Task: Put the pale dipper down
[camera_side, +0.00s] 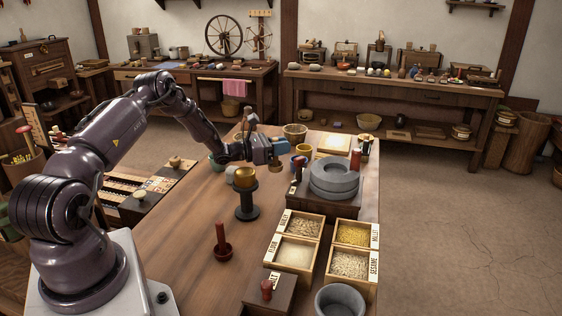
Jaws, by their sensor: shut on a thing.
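My gripper (283,148) is over the far part of the table, pointing right, its blue-grey body seen from the side. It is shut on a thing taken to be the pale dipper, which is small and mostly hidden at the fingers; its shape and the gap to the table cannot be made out. A dark red dipper-like piece (221,240) stands upright on the near part of the table (185,258).
The grey stone quern (334,180) stands right of my gripper. Small cups (303,149) and a tan bowl (295,132) are close to the fingers. Grain boxes (321,228), a dark lidded box (268,294) and a grey bowl (341,301) fill the near right. The table's left front is clear.

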